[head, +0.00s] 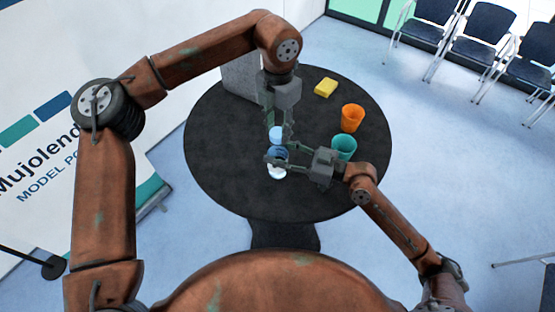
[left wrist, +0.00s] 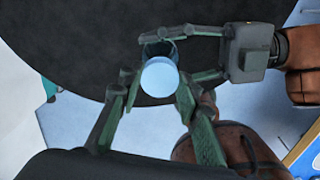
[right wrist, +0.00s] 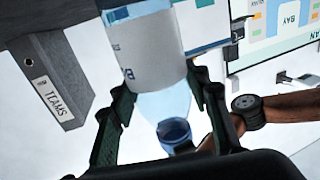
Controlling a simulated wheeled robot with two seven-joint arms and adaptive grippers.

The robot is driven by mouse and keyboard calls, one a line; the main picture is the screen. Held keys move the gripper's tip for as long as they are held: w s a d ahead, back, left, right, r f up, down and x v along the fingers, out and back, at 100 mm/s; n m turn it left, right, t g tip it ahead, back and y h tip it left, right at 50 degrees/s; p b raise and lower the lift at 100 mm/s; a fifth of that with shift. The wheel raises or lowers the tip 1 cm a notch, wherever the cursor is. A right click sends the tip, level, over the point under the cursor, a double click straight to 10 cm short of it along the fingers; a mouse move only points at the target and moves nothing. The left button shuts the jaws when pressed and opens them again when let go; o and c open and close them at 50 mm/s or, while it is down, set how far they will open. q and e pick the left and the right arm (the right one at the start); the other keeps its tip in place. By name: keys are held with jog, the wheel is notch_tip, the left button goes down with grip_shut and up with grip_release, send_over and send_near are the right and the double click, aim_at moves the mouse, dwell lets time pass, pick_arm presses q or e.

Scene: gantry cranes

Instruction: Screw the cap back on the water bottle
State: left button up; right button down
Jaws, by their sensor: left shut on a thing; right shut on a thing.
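The light-blue cap (head: 276,132) is between the fingertips of my left gripper (head: 279,128), which is shut on it. In the left wrist view the cap (left wrist: 160,77) is a pale round disc between the fingers. The water bottle (head: 277,172) is just below it in the head view, and my right gripper (head: 277,155) is shut around it. In the right wrist view the bottle (right wrist: 150,50) has a white label and a clear tapered neck, with a darker blue round part (right wrist: 174,130) at its end. Whether cap and bottle touch is unclear.
Everything is over a round black table (head: 225,160). A teal cup (head: 344,147) stands close to my right gripper. The table's left side is clear.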

pick_arm(q)
jog(key=m, duration=1.6)
jog(key=shift+w, duration=0.1)
pick_arm(e)
jog(key=shift+s, duration=0.1)
pick_arm(q)
jog(key=o, duration=1.3)
jog(key=shift+o, duration=0.2)
notch_tip(320, 180, up, 12)
pick_arm(e)
jog(key=c, duration=1)
grip_release()
